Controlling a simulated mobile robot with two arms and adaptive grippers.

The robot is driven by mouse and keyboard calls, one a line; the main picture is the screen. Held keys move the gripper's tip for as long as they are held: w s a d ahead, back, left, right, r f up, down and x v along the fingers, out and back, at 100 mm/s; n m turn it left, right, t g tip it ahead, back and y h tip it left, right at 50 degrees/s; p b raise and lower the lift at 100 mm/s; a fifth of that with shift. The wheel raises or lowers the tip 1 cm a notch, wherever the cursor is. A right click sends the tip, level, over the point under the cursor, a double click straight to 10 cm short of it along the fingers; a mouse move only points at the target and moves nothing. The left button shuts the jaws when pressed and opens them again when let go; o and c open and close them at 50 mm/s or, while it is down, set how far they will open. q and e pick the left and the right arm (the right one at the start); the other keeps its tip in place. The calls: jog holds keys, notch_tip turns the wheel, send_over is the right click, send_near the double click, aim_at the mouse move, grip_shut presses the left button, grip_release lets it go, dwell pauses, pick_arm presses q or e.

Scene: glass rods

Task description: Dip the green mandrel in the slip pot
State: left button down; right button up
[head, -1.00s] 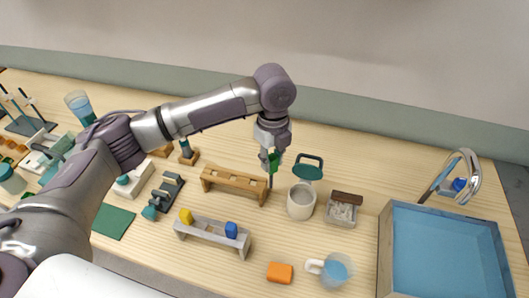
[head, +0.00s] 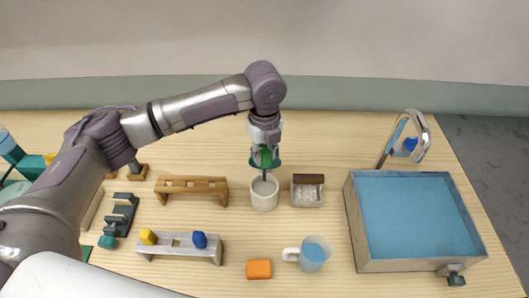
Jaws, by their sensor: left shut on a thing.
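My left gripper (head: 265,152) is shut on the green mandrel (head: 266,158) by its green top. The mandrel hangs about upright, with its thin dark rod pointing down over the mouth of the slip pot (head: 264,199). The rod's lower end reaches the pot's opening, and its tip is not clearly visible. The pot is a pale round vessel standing on the wooden table. My right gripper is not in view.
A wooden rack (head: 192,188) stands left of the pot, and a small tray of pale pieces (head: 306,195) right of it. In front are a grey rack (head: 180,246) with yellow and blue blocks, an orange block (head: 259,269) and a jug (head: 312,254). A blue-bottomed basin (head: 415,222) is at right.

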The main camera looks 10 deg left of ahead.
aim_at(265, 180)
pick_arm(q)
jog(key=shift+f+b, duration=1.35)
jog(key=shift+f, duration=3.5)
notch_tip(265, 180, up, 9)
jog(key=p, duration=0.8)
jog(key=shift+f+p, duration=0.1)
jog(key=shift+p, duration=0.25)
jog(key=shift+r+p, duration=0.45)
jog(key=shift+r, duration=0.7)
